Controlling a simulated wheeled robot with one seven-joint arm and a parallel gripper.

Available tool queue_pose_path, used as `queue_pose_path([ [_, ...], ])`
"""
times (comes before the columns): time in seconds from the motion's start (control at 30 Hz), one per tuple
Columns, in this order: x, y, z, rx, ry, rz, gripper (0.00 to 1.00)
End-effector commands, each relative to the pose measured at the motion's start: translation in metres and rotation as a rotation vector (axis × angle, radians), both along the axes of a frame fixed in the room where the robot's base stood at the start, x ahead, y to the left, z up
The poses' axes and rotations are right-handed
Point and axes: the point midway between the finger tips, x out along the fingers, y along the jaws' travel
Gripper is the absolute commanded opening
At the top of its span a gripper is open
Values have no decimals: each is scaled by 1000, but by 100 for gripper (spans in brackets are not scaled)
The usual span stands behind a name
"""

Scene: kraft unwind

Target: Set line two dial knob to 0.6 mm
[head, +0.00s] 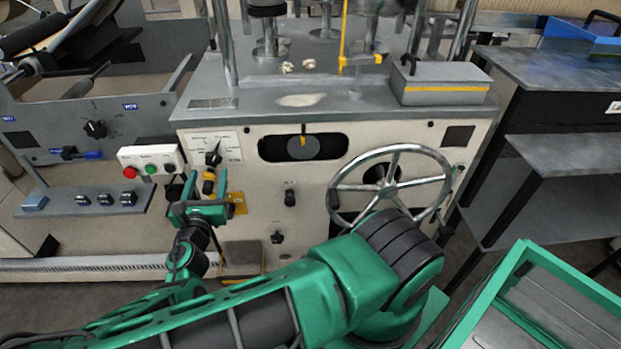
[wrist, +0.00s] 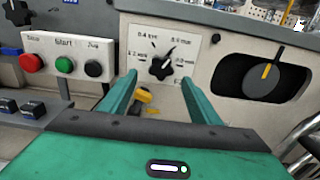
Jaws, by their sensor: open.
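A black dial knob (head: 213,157) sits on a white scale plate on the front of the cream machine. In the wrist view the knob (wrist: 161,67) stands among printed mm marks, and its pointer end tilts up and right, toward the upper-right mark. That mark's number is blurred. My gripper (head: 206,186) is open in front of the panel, below the knob in the head view. In the wrist view my gripper's (wrist: 159,77) two green fingers flank the knob, with nothing held. Any contact cannot be told.
A button box (head: 152,159) with red, green and black buttons stands left of the scale plate. A yellow-and-black handle (wrist: 143,98) shows between my fingers, below the knob. A large handwheel (head: 391,185) is on the right. Another dark knob (head: 95,128) is on the grey left panel.

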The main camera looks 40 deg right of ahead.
Motion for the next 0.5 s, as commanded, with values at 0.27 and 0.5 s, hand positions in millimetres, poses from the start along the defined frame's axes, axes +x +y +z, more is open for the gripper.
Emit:
queue_pose_path([
  [0.27,-28,18,0,9,0,-6,57],
  [0.5,-32,-17,-2,120,-7,-124,57],
])
